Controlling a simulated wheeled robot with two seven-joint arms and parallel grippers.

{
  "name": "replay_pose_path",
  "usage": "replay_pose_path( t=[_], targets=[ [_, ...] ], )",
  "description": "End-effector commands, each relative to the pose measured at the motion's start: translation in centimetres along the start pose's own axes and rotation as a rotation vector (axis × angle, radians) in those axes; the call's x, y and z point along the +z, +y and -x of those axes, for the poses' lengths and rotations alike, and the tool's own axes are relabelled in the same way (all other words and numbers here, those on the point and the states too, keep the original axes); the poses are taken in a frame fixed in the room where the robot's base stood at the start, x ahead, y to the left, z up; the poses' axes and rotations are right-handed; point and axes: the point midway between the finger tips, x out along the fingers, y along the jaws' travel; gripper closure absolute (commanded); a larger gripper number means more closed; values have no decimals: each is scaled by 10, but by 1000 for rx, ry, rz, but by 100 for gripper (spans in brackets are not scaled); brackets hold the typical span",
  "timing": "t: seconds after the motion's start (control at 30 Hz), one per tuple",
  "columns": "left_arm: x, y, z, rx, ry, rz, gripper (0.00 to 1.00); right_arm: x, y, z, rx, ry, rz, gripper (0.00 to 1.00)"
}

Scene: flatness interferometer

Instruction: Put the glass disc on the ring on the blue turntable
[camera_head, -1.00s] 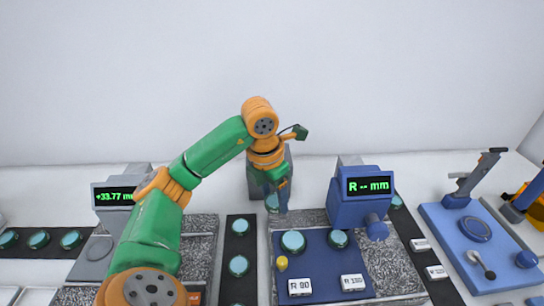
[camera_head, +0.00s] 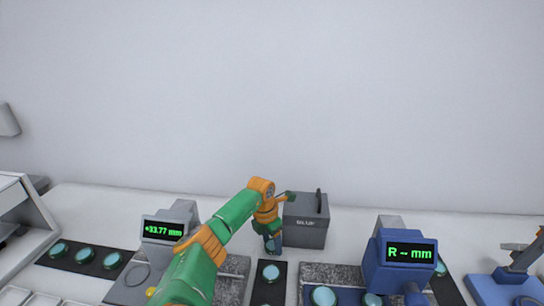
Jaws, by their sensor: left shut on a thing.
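My left gripper (camera_head: 273,248) points down in front of the grey box, above the far end of a black strip. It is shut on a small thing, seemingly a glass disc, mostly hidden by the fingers. Other teal glass discs lie on the black strip (camera_head: 271,272) below it and on a blue plate (camera_head: 323,296). A blue base (camera_head: 485,289) with an upright stand is cut off at the lower right. I cannot tell whether it is the turntable, and its ring is not clear. My right gripper is not in view.
A grey box (camera_head: 306,233) stands behind my left gripper. A grey gauge (camera_head: 165,230) reading +33.77 mm is left, and a blue gauge (camera_head: 398,275) with an R display is right. Several discs lie on a black strip (camera_head: 70,262) at left. The white table behind the blue gauge is clear.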

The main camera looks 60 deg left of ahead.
Motion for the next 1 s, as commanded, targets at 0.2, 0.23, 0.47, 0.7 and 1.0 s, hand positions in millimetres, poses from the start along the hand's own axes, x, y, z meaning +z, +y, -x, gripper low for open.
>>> replay_pose_path(
  t=[0.2, 0.23, 0.47, 0.7, 1.0],
  targets=[
    [-2, 0, -9, 2, 0, -2, 96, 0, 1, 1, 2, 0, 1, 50],
    [-2, 0, -9, 2, 0, -2, 96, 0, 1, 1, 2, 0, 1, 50],
    [-2, 0, -12, 2, 0, -1, 26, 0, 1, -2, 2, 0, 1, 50],
    [-2, -1, -12, -1, 0, -1, 9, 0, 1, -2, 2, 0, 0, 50],
    [-2, -2, -12, -3, 2, -2, 9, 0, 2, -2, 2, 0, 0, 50]
  ],
)
